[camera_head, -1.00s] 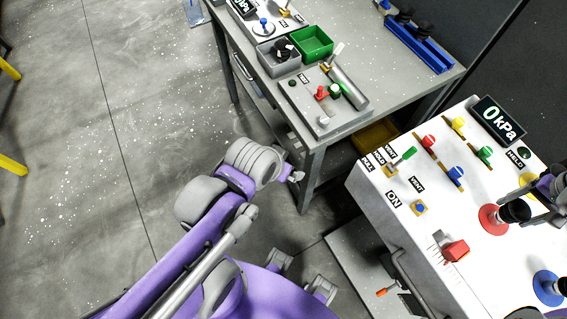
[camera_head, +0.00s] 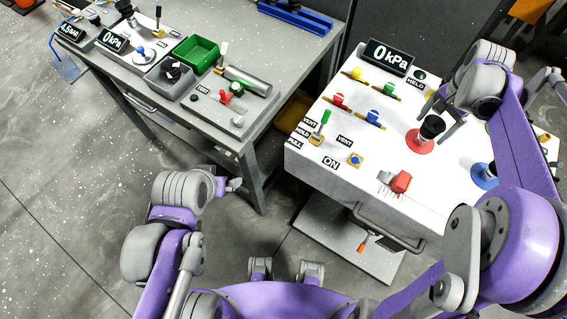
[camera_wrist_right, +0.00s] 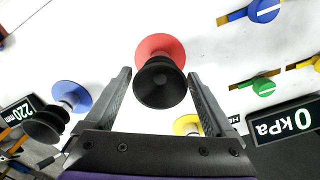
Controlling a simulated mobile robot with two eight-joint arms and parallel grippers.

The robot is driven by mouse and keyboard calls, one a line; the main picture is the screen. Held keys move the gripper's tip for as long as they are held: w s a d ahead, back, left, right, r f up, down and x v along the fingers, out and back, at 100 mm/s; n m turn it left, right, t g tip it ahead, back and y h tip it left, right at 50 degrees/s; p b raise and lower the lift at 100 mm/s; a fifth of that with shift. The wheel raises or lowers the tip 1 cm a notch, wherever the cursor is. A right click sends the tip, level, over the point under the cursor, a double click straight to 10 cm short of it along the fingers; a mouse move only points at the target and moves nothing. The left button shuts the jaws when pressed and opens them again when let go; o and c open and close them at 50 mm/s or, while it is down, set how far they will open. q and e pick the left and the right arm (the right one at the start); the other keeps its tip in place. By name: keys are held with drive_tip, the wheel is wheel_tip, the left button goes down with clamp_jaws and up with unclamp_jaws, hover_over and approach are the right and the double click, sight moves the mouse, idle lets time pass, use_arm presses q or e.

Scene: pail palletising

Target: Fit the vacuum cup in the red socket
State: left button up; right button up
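A black vacuum cup (camera_head: 432,127) stands on the red socket (camera_head: 417,146) on the white console. In the right wrist view the cup (camera_wrist_right: 160,84) is in front of the red disc of the socket (camera_wrist_right: 160,46), its wide dark mouth facing the camera. My right gripper (camera_head: 442,116) is open at the cup. Its two fingers stand either side of the cup in the wrist view, with gaps showing, so it is not gripped. My left gripper (camera_head: 233,186) hangs low over the floor, left of the console; its fingers are too small to read.
A blue socket (camera_head: 483,178) with another dark cup stands nearer the front, partly behind my right arm. Coloured valves, a red switch (camera_head: 401,182) and a 0 kPa display (camera_head: 388,57) are on the console. A grey bench (camera_head: 275,93) with a green bin (camera_head: 195,51) stands left.

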drive_tip(key=shift+o, duration=0.5)
use_arm(q)
drive_tip(key=shift+w+r+p, duration=0.15)
drive_tip(key=shift+r+p, duration=0.2)
drive_tip(key=shift+r, duration=0.1)
use_arm(e)
wheel_tip(320, 180, up, 11)
drive_tip(key=shift+f, duration=0.1)
